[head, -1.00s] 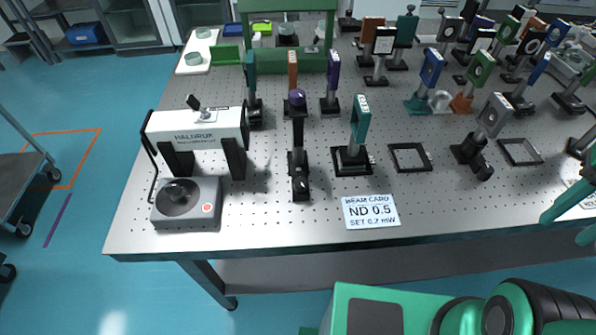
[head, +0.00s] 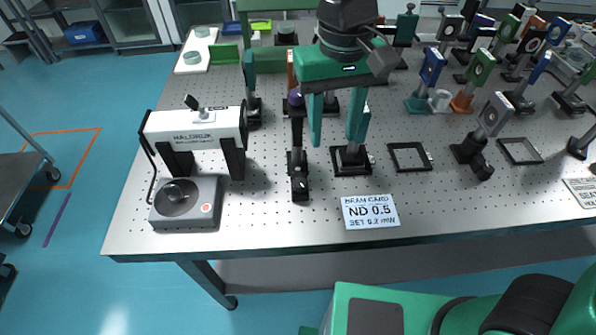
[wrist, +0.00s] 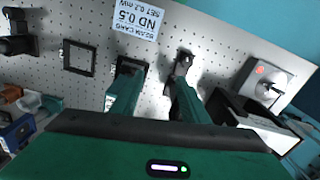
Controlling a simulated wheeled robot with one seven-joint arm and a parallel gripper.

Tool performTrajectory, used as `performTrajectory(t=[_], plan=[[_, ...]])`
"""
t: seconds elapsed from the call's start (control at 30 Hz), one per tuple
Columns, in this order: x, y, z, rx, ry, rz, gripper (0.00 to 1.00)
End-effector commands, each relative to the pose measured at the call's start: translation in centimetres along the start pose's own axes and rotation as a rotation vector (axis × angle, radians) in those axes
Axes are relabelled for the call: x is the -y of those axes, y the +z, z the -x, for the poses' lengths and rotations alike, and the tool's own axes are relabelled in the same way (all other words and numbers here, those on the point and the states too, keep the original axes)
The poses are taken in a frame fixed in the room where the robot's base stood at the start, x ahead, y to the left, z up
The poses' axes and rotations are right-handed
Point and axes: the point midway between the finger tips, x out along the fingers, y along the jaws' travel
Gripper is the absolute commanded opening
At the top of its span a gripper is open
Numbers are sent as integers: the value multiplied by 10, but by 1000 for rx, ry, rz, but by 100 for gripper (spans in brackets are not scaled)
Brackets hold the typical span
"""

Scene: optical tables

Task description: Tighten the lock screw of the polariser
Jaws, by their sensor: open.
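No mount is legibly labelled as the polariser, so I cannot tell which it is. A black mount with a dark purple round top (head: 296,99) stands right of the laser. It also shows beside the right finger in the wrist view (wrist: 182,63). A teal plate mount on a square black base (head: 351,161) stands right of it, its plate mostly hidden by or merged with my right finger. My gripper (head: 335,142) is open and empty, fingers down, above the board between these two mounts. In the wrist view my gripper (wrist: 152,90) shows bare board between its fingers. No lock screw can be made out.
A beam card reading ND 0.5 (head: 370,211) lies at the front. An empty black frame (head: 410,157) and a grey plate mount (head: 492,115) stand to the right. Many mounts crowd the back right.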

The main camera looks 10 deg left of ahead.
Motion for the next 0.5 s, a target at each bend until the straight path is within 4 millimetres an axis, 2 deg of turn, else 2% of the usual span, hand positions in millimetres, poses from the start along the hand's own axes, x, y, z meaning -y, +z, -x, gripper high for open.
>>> performTrajectory(t=[0.03,0.1,0.2,0.37,0.5], plan=[[20,2,-1,2,-2,37,41],[40,4,-1,3,-5,67,41],[57,7,-1,4,-8,93,41],[64,9,-9,8,-8,103,41],[63,9,-28,8,-8,102,41]])
